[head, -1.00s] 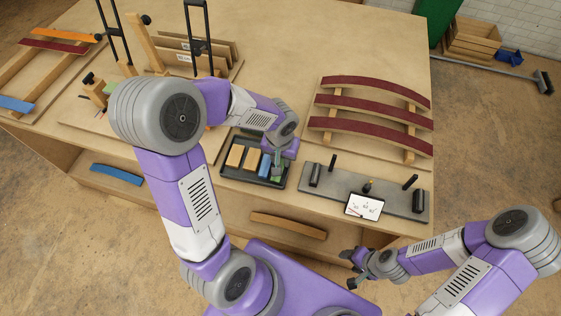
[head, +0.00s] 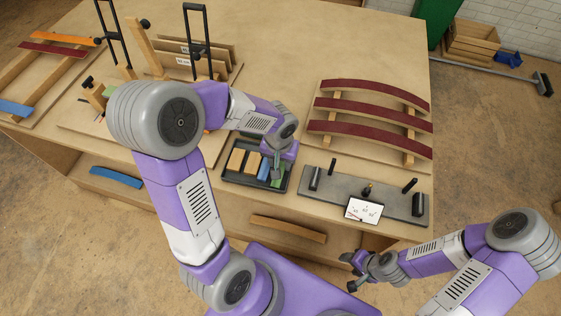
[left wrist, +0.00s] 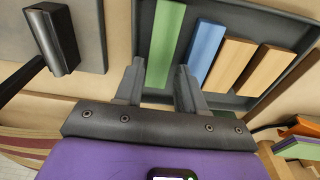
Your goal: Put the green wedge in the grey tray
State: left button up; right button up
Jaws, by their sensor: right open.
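The green wedge (head: 277,182) lies in the dark grey tray (head: 228,177), at its right end beside a blue block. In the left wrist view the green wedge (left wrist: 166,42) rests on the floor of the tray (left wrist: 243,103). My left gripper (head: 276,177) is over the tray's right end, partly covering the wedge in the head view. My right gripper (head: 350,271) is open and empty, in front of the bench.
The tray also holds a blue block (head: 264,170) and two wooden blocks (head: 244,161). A grey plate (head: 385,197) with dark posts and a white card (head: 364,210) is to the right. A rack of curved dark red strips (head: 375,105) stands behind it.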

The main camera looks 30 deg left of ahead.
pick_arm(q)
notch_tip(320, 180, up, 10)
jog(key=s+p, duration=0.1)
jog(key=p, duration=0.2)
jog(key=shift+r, duration=0.25)
pick_arm(e)
notch_tip(320, 180, up, 4)
jog(key=shift+f, duration=0.25)
pick_arm(q)
jog(key=shift+d, duration=0.1)
